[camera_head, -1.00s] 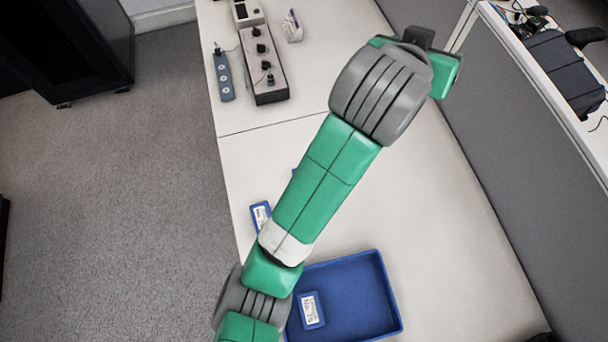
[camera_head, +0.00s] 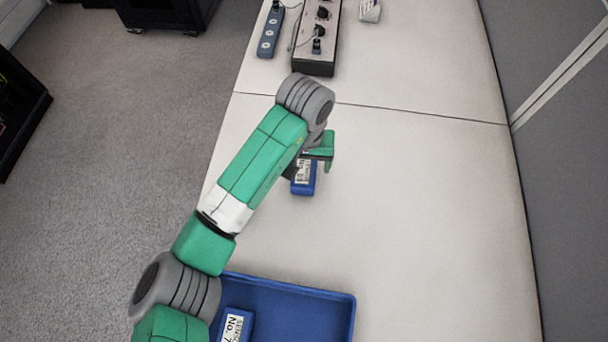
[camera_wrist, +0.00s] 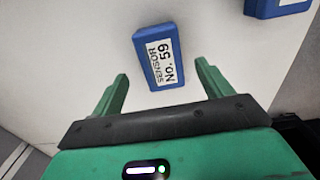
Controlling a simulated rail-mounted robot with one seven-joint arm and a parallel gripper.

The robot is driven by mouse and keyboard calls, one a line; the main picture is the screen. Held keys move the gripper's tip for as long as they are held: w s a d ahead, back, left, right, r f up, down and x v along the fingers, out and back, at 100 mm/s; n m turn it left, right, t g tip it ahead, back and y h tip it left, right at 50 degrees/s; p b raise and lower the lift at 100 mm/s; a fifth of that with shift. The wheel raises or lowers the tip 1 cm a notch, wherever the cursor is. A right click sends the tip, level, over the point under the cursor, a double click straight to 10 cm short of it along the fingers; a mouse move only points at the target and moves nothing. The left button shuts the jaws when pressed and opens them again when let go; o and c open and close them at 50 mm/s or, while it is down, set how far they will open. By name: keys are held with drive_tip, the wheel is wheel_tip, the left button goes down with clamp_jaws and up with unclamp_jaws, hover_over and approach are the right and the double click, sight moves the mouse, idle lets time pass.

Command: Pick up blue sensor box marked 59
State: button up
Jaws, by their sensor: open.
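The blue sensor box (camera_wrist: 143,45) shows in the wrist view with a white label reading "SENSOR No. 59". It lies on the white table, just ahead of and largely between my gripper's (camera_wrist: 162,72) green fingers, which are apart with nothing held. In the head view my gripper (camera_head: 316,162) is over the table beside a blue box (camera_head: 303,188), partly covering it. That box appears to be the same one, but its label is too small to read there.
A second blue box (camera_wrist: 278,8) lies at the wrist view's top right. In the head view a blue tray (camera_head: 325,296) at the front holds a labelled blue box (camera_head: 228,312). A power strip (camera_head: 270,32) and a knobbed panel (camera_head: 317,50) are at the back. The table's right side is clear.

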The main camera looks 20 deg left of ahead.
sight(304, 171)
drive_tip(key=f+b, duration=0.3)
drive_tip(key=f, duration=0.1)
drive_tip(key=shift+a+f, duration=0.2)
drive_tip(key=shift+f, duration=0.35)
drive_tip(key=shift+r, duration=0.1)
drive_tip(key=shift+c, duration=0.2)
drive_tip(key=shift+d, duration=0.1)
drive_tip(key=c, duration=1.1)
wheel_tip(304, 171, up, 10)
drive_tip(key=p, duration=0.4)
drive_tip(key=shift+p, duration=0.3)
